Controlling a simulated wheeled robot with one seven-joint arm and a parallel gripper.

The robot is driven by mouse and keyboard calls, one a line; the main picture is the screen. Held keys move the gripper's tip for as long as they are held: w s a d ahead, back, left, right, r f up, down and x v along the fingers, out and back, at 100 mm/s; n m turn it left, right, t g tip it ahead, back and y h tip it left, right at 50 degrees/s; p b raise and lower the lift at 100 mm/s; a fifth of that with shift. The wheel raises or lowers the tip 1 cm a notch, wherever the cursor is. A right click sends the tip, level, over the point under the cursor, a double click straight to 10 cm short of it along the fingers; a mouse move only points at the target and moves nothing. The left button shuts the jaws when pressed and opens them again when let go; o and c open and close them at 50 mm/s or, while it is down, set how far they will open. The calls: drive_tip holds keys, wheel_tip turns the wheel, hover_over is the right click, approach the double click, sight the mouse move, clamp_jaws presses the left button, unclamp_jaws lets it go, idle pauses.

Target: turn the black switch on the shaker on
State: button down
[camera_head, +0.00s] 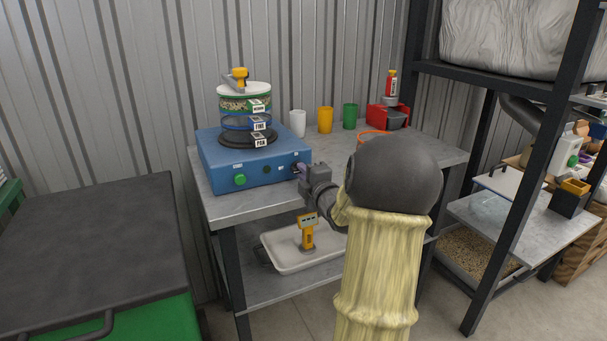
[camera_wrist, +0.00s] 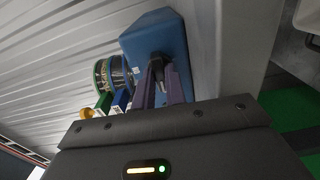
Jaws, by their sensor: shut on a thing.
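The shaker (camera_head: 221,163) is a blue box on the metal table, with a stack of sieves (camera_head: 244,110) on top and a green knob (camera_head: 239,180) on its front. My gripper (camera_head: 300,169) is at the right end of the shaker's front face. In the wrist view, the purple fingers of my gripper (camera_wrist: 161,78) are shut on the black switch (camera_wrist: 156,66) on the blue shaker (camera_wrist: 150,38). The switch is mostly covered by the fingers, and its on or off position cannot be told. In the head view the switch is hidden by my gripper.
White (camera_head: 298,123), yellow (camera_head: 325,120) and green (camera_head: 350,116) cups stand behind, beside a red device (camera_head: 389,116). A tray (camera_head: 283,255) with a yellow handheld tool (camera_head: 307,233) sits on the lower shelf. A dark-topped green bin (camera_head: 90,260) is left; black shelving stands right.

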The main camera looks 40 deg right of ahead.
drive_tip(key=m+p, duration=0.1)
drive_tip(key=m, duration=0.3)
drive_tip(key=shift+m, duration=0.4)
drive_tip(key=m+p, duration=0.1)
drive_tip(key=m, duration=0.2)
drive_tip(key=shift+m+p, duration=0.35)
drive_tip(key=shift+m, duration=0.05)
drive_tip(key=m+p, duration=0.2)
drive_tip(key=m, duration=0.3)
drive_tip(key=shift+p, duration=0.3)
drive_tip(key=shift+f+m+p, duration=0.1)
drive_tip(key=shift+m+p, duration=0.7)
drive_tip(key=shift+m, duration=1.1)
drive_tip(key=c, duration=1.4)
unclamp_jaws()
drive_tip(key=shift+c, duration=0.2)
drive_tip(key=shift+s, duration=0.15)
